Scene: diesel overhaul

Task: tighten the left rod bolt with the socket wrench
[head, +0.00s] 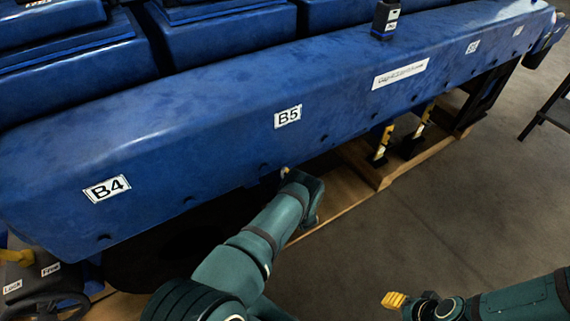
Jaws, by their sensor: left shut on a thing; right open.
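The long blue engine casing (230,120) runs diagonally across the head view, with labels B4 (107,188) and B5 (288,117). My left arm (270,225) reaches up from the bottom middle, and its wrist is at the lower edge of the casing below B5. The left gripper itself is hidden beyond the wrist and casing edge, with anything it holds. The left rod bolt and the socket wrench do not show. My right gripper (396,300) is at the bottom right, open, with yellow fingertips, over bare floor and apart from the engine.
Wooden pallet beams (372,170) lie under the engine, beside yellow-and-black striped posts (383,143). A small black block (385,18) stands on the casing. A handwheel (55,306) and a lock/free lever are at the lower left. The grey floor (450,215) at right is largely clear.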

